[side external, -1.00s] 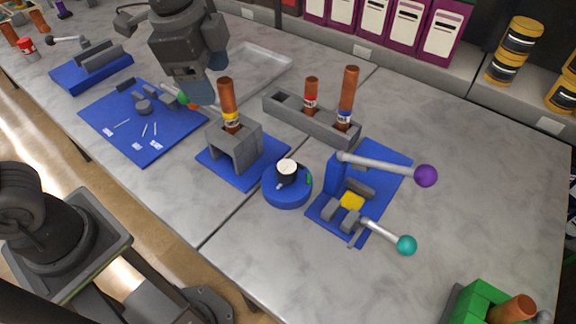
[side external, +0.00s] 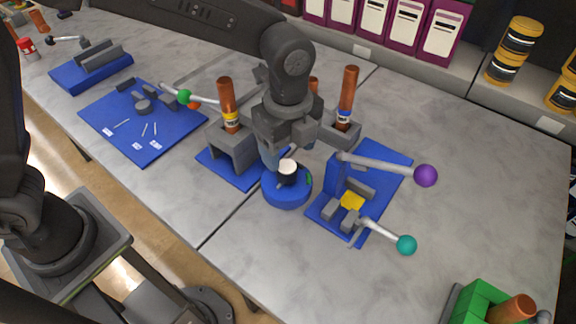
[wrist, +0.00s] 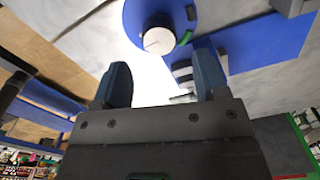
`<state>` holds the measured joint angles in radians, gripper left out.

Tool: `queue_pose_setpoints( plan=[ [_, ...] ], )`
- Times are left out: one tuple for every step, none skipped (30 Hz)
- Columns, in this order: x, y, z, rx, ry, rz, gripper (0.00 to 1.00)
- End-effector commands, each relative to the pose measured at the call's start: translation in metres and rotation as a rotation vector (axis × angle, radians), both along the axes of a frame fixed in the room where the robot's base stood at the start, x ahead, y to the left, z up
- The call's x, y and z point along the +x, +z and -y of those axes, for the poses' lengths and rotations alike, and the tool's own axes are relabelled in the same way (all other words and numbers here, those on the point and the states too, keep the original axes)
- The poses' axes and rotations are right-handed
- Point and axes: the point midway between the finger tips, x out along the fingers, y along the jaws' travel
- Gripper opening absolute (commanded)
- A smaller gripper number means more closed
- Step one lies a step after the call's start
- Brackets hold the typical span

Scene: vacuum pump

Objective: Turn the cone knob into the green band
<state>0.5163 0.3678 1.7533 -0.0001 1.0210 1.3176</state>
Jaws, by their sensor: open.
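The cone knob (side external: 287,171) has a white top and a dark lower part, and stands on a round blue base (side external: 287,198). A short green band (side external: 309,179) marks the right side of that base. In the wrist view the knob (wrist: 158,40) shows a thin dark line on its white face, pointing down-left, and the green band (wrist: 185,38) is to its right. My gripper (side external: 279,158) is just behind the knob in the side view. In the wrist view its two fingers (wrist: 160,84) are apart and empty, with the knob beyond them.
Right of the knob is a blue fixture (side external: 385,158) with a purple-ball lever (side external: 425,176) and a teal-ball lever (side external: 405,245). Left is a grey block (side external: 232,152) holding a copper cylinder (side external: 227,95). A grey rack (side external: 345,135) stands behind.

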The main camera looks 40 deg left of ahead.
Motion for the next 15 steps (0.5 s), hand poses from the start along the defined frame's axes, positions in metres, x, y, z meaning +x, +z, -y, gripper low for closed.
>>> queue_pose_setpoints(
  plan=[
    [0.0,-0.012,0.0,0.002,0.001,-0.005,0.67],
    [0.0,-0.017,0.0,0.002,0.001,-0.005,0.67],
    [0.0,-0.024,0.0,0.002,0.001,-0.004,0.67],
    [-0.001,-0.029,-0.001,0.002,0.001,-0.005,0.67],
    [-0.001,-0.033,0.0,0.002,0.001,-0.003,0.67],
    [0.0,-0.038,0.0,0.002,0.001,-0.003,0.67],
    [0.0,-0.042,0.0,0.001,0.001,-0.002,0.67],
    [0.0,-0.045,0.0,0.001,0.001,-0.002,0.67],
    [0.0,-0.049,0.0,0.002,0.001,-0.003,0.67],
    [0.0,-0.051,0.0,0.001,0.001,-0.002,0.67],
    [0.0,-0.053,0.0,0.0,0.001,-0.001,0.67],
    [0.0,-0.054,0.0,0.0,0.001,0.0,0.67],
    [0.0,-0.055,0.0,0.0,0.001,0.0,0.67],
    [0.0,-0.056,0.0,0.0,0.001,0.0,0.67],
    [0.0,-0.057,0.0,0.0,0.001,0.0,0.67]
  ],
)
